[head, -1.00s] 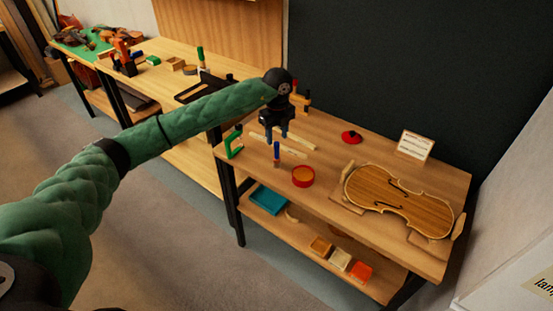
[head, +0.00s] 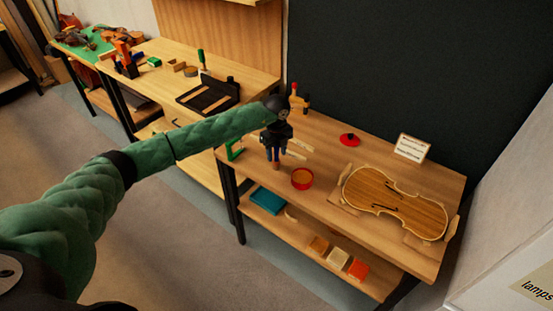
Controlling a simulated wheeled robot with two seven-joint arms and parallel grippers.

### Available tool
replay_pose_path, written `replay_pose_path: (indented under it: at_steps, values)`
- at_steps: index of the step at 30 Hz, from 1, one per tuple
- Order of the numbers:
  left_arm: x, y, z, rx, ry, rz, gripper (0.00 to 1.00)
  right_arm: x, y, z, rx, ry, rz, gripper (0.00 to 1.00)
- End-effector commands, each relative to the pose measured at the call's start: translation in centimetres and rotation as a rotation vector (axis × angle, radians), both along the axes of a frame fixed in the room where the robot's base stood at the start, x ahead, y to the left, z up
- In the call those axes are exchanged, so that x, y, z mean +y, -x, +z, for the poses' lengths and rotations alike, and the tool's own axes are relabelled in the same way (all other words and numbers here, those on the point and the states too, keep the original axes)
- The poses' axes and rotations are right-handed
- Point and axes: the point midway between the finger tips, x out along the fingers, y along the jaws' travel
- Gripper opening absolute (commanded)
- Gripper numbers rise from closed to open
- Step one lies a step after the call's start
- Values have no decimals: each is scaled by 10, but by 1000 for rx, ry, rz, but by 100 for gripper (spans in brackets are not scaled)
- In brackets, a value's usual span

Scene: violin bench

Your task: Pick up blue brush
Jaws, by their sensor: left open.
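The blue brush (head: 277,165) stands upright near the front edge of the right-hand bench, left of a red round tin (head: 302,179). Only its lower brownish part shows clearly. Its blue handle is mostly hidden by my left gripper (head: 276,155). My left gripper points down over the brush, with its dark blue fingers open and at the handle's height. I cannot tell whether the fingers touch the handle. My right gripper is not in view.
A green clamp (head: 235,150) and pale wood strips (head: 296,147) lie close to the gripper. A violin body (head: 395,202) is at the right, with a red lid (head: 349,139) and a card (head: 412,148) behind. The bench middle is clear.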

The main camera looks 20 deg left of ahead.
Motion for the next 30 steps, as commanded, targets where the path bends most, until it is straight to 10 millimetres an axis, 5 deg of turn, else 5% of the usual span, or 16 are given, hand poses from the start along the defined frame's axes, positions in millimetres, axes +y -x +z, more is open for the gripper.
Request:
replay_pose_path:
  at_steps: [11,18,30]
  values:
    - [0,0,-7,0,-1,0,44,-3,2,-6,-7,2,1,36]
    - [0,0,-7,-1,-1,0,1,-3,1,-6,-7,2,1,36]
    - [0,0,-4,-1,0,0,0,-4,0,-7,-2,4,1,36]
